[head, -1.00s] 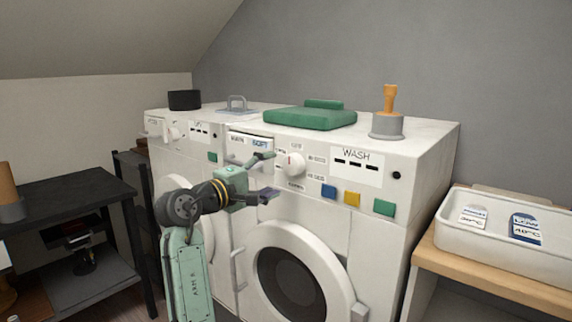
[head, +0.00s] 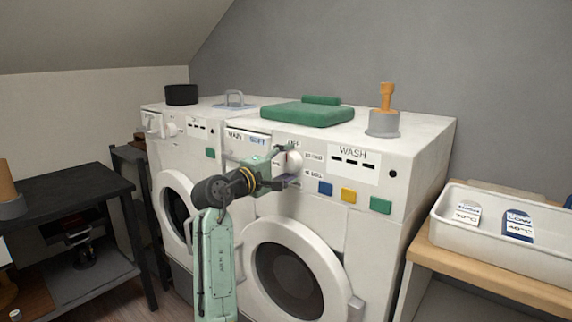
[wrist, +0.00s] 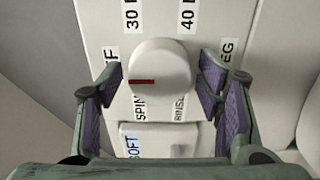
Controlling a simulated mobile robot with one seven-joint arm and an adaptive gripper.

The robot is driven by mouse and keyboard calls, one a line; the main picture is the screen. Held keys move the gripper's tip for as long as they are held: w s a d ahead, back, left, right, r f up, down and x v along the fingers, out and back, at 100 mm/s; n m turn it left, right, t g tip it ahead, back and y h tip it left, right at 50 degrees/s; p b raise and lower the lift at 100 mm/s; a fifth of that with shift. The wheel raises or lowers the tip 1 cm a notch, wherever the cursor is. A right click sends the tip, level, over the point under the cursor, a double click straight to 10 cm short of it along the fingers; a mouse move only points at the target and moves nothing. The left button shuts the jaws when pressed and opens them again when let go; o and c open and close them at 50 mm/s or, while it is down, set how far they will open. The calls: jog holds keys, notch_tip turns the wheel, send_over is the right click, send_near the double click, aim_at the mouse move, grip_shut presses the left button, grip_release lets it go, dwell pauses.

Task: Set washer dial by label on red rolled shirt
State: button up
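The white washer dial (head: 294,162) is on the front panel of the right-hand washer (head: 410,160), partly behind my gripper (head: 286,166) in the head view. In the wrist view the dial (wrist: 162,75) sits between the two fingers of my gripper (wrist: 162,80), which is open. A small gap shows on each side, with no clear contact. The dial's red mark (wrist: 141,81) points left in that view, toward a partly hidden label ending in F. Labels for 30, 40, SPIN and RINSE surround the dial. I see no red rolled shirt.
A white tray (head: 478,236) with 30°C and 40°C tags stands on a wooden shelf at right. Blue, yellow and green buttons (head: 348,195) lie right of the dial. A detergent drawer marked SOFT (wrist: 131,145) is close to my fingers.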

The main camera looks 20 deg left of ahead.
jog(key=c, duration=0.9)
